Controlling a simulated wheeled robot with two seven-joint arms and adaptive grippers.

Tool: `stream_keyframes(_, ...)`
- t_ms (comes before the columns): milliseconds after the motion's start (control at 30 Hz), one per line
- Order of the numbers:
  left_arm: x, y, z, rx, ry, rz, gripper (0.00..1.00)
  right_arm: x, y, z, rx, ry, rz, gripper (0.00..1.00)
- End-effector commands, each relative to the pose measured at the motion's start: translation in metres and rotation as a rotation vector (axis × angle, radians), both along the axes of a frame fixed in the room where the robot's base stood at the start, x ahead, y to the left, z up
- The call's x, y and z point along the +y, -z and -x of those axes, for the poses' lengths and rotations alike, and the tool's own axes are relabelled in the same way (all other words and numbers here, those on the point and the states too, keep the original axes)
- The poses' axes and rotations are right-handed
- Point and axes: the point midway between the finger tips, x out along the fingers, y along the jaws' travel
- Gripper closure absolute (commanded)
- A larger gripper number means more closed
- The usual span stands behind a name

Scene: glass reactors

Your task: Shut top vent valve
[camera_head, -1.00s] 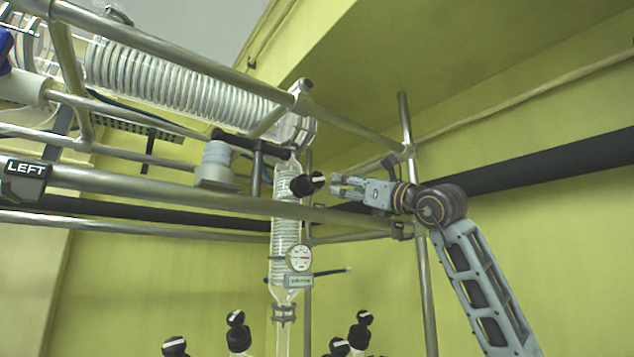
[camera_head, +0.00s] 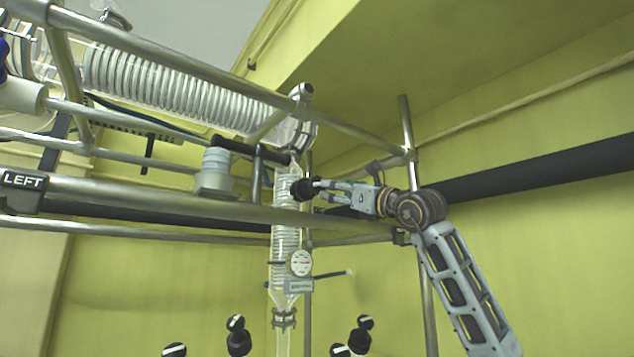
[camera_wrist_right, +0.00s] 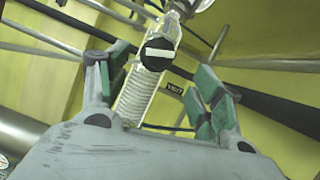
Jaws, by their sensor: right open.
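The top vent valve (camera_head: 302,189) is a black round knob on the upper part of the vertical glass condenser (camera_head: 285,240). In the right wrist view the knob (camera_wrist_right: 157,55) faces me with a white bar that lies roughly level across it. My right gripper (camera_head: 318,188) is open, with its fingertips at the knob in the head view. In the wrist view its green-padded fingers (camera_wrist_right: 155,85) stand left and right, with the knob between and beyond them. I cannot tell whether the pads touch it. My left gripper is not in view.
A metal rail (camera_head: 150,200) runs across in front of the condenser, just below the knob. A dial gauge (camera_head: 300,262) sits lower on the glass. An upright post (camera_head: 411,150) stands beside my right arm. Several black-and-white knobs (camera_head: 236,323) are at the bottom.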

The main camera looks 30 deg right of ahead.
Motion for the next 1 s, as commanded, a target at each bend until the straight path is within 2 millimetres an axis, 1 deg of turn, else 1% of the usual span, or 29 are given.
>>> stream_keyframes(33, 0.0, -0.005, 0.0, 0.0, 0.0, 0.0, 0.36, 0.001, -0.005, -0.005, 0.0, 0.0, -0.001, 0.34)
stream_keyframes(700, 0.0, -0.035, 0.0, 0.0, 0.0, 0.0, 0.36, 0.01, -0.03, -0.068, 0.0, 0.0, 0.0, 0.34)
stream_keyframes(900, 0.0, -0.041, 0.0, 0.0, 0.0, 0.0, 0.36, 0.012, -0.036, -0.082, 0.0, 0.0, 0.0, 0.34)
stream_keyframes(1000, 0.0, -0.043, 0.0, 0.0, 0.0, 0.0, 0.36, 0.013, -0.037, -0.086, 0.0, 0.0, 0.0, 0.34)
